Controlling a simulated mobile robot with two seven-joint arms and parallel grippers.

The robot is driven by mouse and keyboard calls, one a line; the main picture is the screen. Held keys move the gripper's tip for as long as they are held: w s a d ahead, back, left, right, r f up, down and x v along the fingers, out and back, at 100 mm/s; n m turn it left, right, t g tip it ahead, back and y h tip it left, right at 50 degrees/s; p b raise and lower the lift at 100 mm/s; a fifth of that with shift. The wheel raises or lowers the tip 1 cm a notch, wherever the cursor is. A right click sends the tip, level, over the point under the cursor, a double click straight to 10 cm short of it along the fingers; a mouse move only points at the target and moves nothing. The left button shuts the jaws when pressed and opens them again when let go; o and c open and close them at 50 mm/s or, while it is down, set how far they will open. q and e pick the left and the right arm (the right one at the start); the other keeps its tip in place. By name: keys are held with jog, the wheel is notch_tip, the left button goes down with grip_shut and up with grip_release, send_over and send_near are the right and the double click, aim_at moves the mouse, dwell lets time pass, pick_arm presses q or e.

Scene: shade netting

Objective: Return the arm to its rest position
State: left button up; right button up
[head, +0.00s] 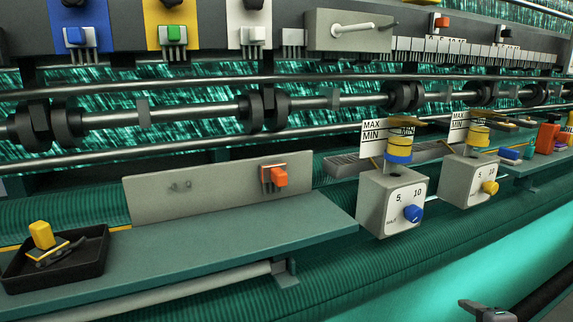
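A dark arm of mine enters at the lower right corner of the head view, and what looks like the end of my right gripper (486,310) shows at the bottom edge. It is cut off by the frame, so its fingers cannot be made out. It is apart from the machine, in front of the teal netting. My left gripper is not in view.
A teal shelf (200,240) holds a black tray (88,268) with a yellow-handled item. Two grey dial boxes, one with a blue knob (413,214) and one with a yellow knob (490,187), jut forward. Dark rollers (262,108) run behind.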

jog(key=s+a+f+m+g+y, duration=0.1)
jog(key=s+f+m, duration=0.2)
jog(key=s+f, duration=0.55)
jog(key=s+a+f+m+g+y, duration=0.15)
jog(key=s+f+m, duration=0.3)
jog(key=s, duration=0.75)
jog(key=s+a+f+m+t, duration=0.1)
jog(key=a+f+m, duration=0.2)
jog(key=a+m, duration=0.4)
jog(key=a, duration=0.8)
jog(key=shift+a, duration=0.35)
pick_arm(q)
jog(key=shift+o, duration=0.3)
pick_arm(e)
jog(key=shift+s+m+y, duration=0.1)
jog(key=shift+m+y, duration=0.15)
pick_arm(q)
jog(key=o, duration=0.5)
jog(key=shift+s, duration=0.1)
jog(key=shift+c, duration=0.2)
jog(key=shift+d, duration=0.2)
pick_arm(e)
jog(key=shift+d, duration=0.15)
